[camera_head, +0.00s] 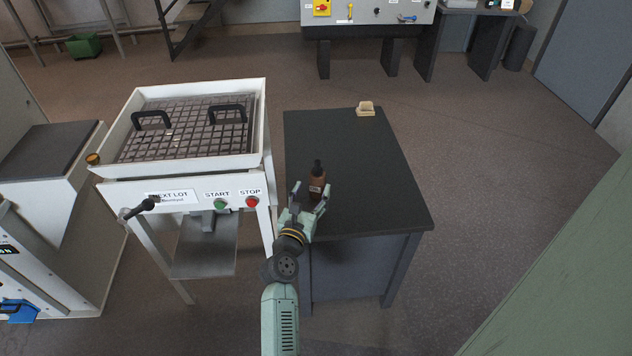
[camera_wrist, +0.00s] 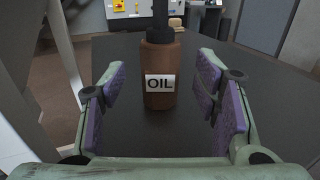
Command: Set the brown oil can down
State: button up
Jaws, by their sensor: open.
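The brown oil can (camera_head: 317,183) stands upright on the dark table (camera_head: 350,150), near its front left part. It has a dark spout on top. In the wrist view the oil can (camera_wrist: 159,70) shows a white label reading OIL. My gripper (camera_head: 309,194) is open, with one finger on each side of the can. In the wrist view my gripper (camera_wrist: 160,95) shows purple pads standing apart from the can, with a gap on both sides. The can's base appears to rest on the tabletop.
A small tan block-like object (camera_head: 366,108) lies at the table's far edge. Left of the table stands a white-framed machine (camera_head: 190,172) with a mesh cover, black handles and START and STOP buttons. The tabletop to the right of the can is clear.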

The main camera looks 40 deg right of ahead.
jog(key=v, duration=0.6)
jog(key=shift+s+a+b, duration=0.15)
jog(key=shift+b, duration=0.25)
